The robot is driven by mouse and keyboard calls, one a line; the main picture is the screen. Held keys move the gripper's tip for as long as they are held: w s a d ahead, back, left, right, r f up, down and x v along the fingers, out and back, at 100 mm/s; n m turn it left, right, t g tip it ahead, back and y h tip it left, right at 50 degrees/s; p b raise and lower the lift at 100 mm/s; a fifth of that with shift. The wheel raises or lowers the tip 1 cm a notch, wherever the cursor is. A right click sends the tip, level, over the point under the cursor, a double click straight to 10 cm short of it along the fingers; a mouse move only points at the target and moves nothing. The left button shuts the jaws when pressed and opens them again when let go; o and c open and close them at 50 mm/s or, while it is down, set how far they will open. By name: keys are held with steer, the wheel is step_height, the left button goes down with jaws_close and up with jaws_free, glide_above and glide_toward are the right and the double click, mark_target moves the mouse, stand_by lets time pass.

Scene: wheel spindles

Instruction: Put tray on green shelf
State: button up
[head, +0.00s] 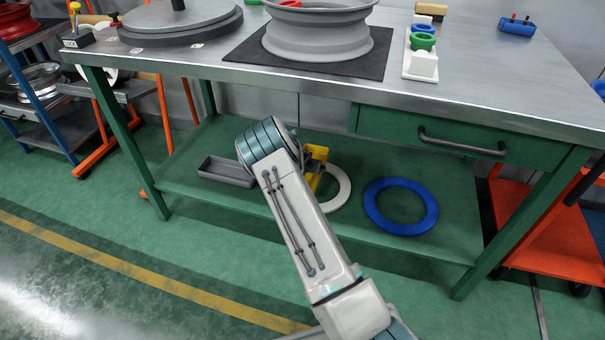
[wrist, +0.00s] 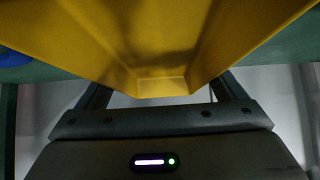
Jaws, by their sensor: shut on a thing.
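The green shelf (head: 270,200) is the low board under the workbench. A yellow tray (wrist: 165,40) with slanted walls fills the top of the wrist view, and my gripper (wrist: 163,88) is shut on its near edge. In the head view the yellow tray (head: 316,162) shows only in part behind my arm, over the middle of the shelf. I cannot tell whether it touches the shelf. A grey tray (head: 228,173) lies on the left part of the shelf. My gripper is mostly hidden by my arm in the head view.
A white ring (head: 340,190) lies close beside the yellow tray, and a blue ring (head: 400,228) lies further right on the shelf. The bench top (head: 455,85) with its drawer (head: 460,137) overhangs the shelf. A green leg (head: 125,150) stands at the left.

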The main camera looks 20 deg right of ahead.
steer(key=shift+w+a+f, duration=0.3)
steer(key=shift+a+f, duration=0.05)
steer(key=shift+a, duration=0.2)
steer(key=shift+w+a+f, duration=0.25)
steer(key=shift+a+f, duration=0.1)
steer(key=shift+a, duration=0.15)
steer(key=shift+f+b, duration=1.3)
steer(key=shift+f, duration=0.7)
steer(key=shift+f, duration=0.3)
steer(key=o, duration=0.8)
steer(key=shift+r, duration=0.15)
